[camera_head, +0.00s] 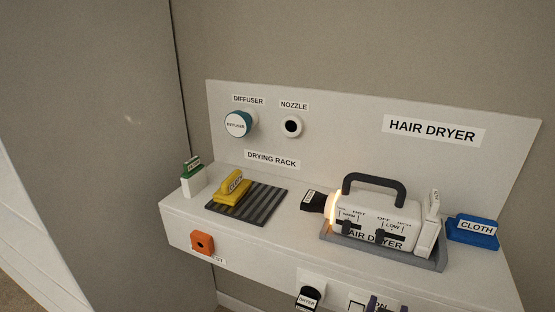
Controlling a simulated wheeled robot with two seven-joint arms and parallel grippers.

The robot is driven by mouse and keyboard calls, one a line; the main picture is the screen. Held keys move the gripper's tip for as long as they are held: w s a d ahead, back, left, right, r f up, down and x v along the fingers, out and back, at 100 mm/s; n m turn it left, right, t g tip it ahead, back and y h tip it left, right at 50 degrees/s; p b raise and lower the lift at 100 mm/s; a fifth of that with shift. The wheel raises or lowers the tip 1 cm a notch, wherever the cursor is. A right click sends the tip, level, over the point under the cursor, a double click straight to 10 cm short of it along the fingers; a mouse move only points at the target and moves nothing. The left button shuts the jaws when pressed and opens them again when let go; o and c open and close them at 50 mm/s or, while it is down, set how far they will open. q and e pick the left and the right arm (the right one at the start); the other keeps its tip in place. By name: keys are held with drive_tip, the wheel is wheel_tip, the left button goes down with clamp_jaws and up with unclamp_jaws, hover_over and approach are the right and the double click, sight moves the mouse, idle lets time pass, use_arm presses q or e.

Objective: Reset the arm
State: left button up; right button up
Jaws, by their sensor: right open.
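Only the tips of what appears to be my right gripper (388,305) show, dark and purplish, at the bottom edge right of centre. My left gripper is not in view.
A white shelf (290,228) holds a hair dryer (375,218) in a grey tray, a blue cloth block (473,232), a yellow piece (232,190) on a striped drying rack (262,206), and a green-topped bottle (193,180). An orange block (202,242) is on its front.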

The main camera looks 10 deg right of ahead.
drive_tip(key=s+a+f+n+g+y, duration=0.4)
drive_tip(key=s+g+y, duration=0.1)
drive_tip(key=s, duration=0.4)
drive_tip(key=s+a+f+n+g+y, duration=0.4)
drive_tip(key=s+f+n+g, duration=0.1)
drive_tip(key=s, duration=0.4)
drive_tip(key=s+d+f, duration=0.1)
drive_tip(key=s+f, duration=0.2)
drive_tip(key=f, duration=1.6)
drive_tip(key=s+d+f+g, duration=0.1)
drive_tip(key=s+f, duration=0.3)
drive_tip(key=s, duration=0.2)
drive_tip(key=s+d+f+g, duration=0.1)
drive_tip(key=s+d+f, duration=0.1)
drive_tip(key=s+f, duration=0.2)
drive_tip(key=s, duration=0.3)
drive_tip(key=shift+s+d+f, duration=0.2)
drive_tip(key=shift+d+f, duration=0.05)
drive_tip(key=shift+f, duration=0.15)
